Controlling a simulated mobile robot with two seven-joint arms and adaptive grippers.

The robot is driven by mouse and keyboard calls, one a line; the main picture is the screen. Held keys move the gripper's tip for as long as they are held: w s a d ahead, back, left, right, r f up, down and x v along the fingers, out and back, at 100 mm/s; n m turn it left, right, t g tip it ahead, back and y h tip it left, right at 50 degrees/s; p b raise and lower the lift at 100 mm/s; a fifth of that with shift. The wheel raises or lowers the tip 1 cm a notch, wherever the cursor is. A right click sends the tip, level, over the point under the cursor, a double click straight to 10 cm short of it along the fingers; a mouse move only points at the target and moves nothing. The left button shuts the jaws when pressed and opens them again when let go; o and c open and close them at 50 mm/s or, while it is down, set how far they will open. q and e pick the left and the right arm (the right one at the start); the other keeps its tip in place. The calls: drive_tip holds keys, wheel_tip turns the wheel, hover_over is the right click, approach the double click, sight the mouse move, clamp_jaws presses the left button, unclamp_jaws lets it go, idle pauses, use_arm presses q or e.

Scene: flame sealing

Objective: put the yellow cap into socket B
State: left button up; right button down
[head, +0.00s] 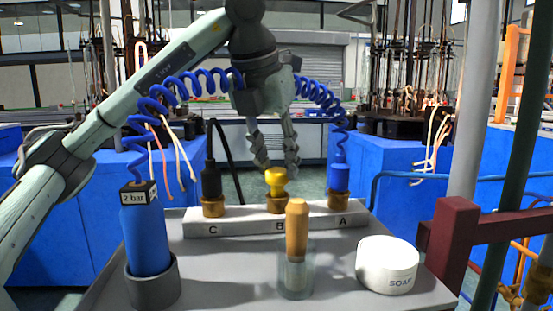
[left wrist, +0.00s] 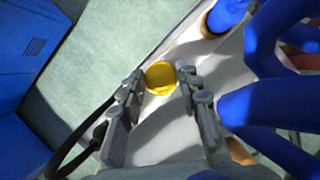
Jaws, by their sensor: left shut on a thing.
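The yellow cap (head: 276,177) is upright at brass socket B (head: 277,207), the middle socket on the white block (head: 325,219). Its lower end meets the socket; how deep it sits I cannot tell. My left gripper (head: 277,171) comes down from above, shut on the cap. In the left wrist view the cap (left wrist: 160,77) shows as a yellow disc between the fingertips (left wrist: 161,74). A black plug (head: 211,180) stands in socket C and a blue plug (head: 339,176) in socket A. My right gripper is not in view.
A blue "2 bar" cylinder (head: 146,238) stands in a grey holder at front left, its coiled blue hose passing behind my left arm to the blue plug. A glass with a wooden-handled tool (head: 297,230) stands before the block. A white soap tub (head: 387,264) is at right.

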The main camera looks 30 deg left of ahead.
use_arm(q)
drive_tip(key=shift+f+b, duration=0.7)
drive_tip(key=shift+f, duration=0.3)
drive_tip(key=o, duration=0.9)
drive_tip(key=shift+o, duration=0.2)
drive_tip(key=shift+r+p, duration=3.05)
drive_tip(key=shift+r, duration=1.5)
